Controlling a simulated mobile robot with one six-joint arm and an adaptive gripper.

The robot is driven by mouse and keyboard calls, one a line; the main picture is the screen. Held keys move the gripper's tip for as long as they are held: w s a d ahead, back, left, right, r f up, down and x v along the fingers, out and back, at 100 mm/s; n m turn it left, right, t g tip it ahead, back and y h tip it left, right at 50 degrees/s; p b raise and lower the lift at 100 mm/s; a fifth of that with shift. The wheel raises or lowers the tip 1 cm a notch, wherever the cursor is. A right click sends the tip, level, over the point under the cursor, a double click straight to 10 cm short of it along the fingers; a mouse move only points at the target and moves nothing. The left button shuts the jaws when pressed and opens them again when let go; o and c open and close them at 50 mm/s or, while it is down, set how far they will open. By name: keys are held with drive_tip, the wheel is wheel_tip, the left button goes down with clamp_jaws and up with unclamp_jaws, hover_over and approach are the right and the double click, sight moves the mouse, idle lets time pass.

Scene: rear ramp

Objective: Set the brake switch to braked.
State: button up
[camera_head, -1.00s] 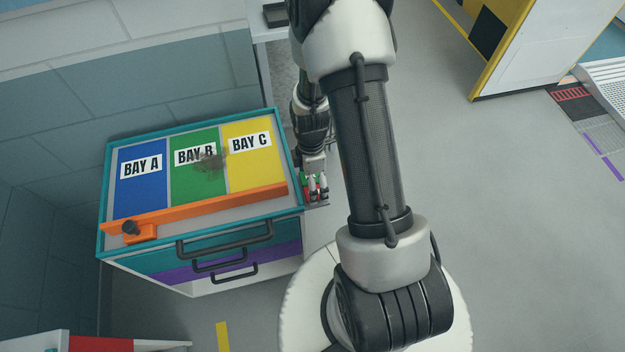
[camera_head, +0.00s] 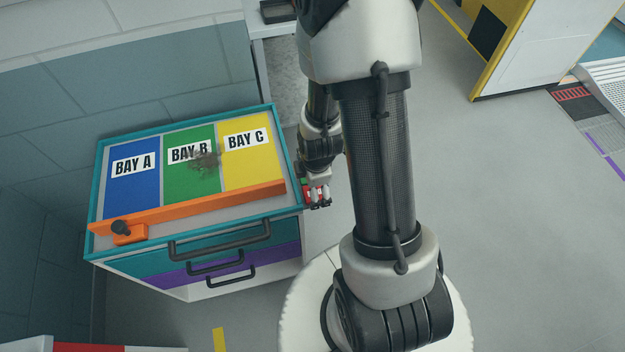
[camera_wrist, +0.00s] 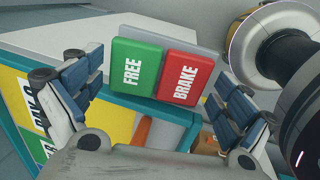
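The brake switch (camera_wrist: 163,68) is a grey-backed plate with a green FREE half (camera_wrist: 137,66) and a red BRAKE half (camera_wrist: 187,77). It sits at the right side of the drawer cart (camera_head: 296,180). I cannot tell which half is pressed in. My gripper (camera_wrist: 150,100) is open and empty, its two blue-and-grey fingers apart on either side of the switch in the wrist view. Whether a finger touches the switch is unclear. In the head view my gripper (camera_head: 319,197) is at the cart's right edge, and only bits of red and green show around it.
The cart top has bays A, B and C, with a dark smudge on B. An orange bar (camera_head: 190,207) with a black knob (camera_head: 121,227) runs along its front. Drawer handles (camera_head: 218,241) stick out below. A wall stands behind; grey floor (camera_head: 500,210) is clear at right.

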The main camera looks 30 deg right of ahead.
drive_tip(key=shift+r, duration=0.1)
idle(0.3)
drive_tip(key=shift+r, duration=0.35)
drive_tip(key=v, duration=1.1)
drive_tip(key=s+a+r+m+t, duration=0.1)
drive_tip(key=s+a+r+m, duration=0.3)
drive_tip(key=r+m, duration=0.3)
drive_tip(key=s+a+r+m+t, duration=0.1)
drive_tip(key=s+a+r+m, duration=0.4)
drive_tip(key=r, duration=0.7)
drive_tip(key=s+m, duration=0.1)
drive_tip(key=m, duration=0.1)
drive_tip(key=shift+s+m+y, duration=0.3)
drive_tip(key=shift+m, duration=0.1)
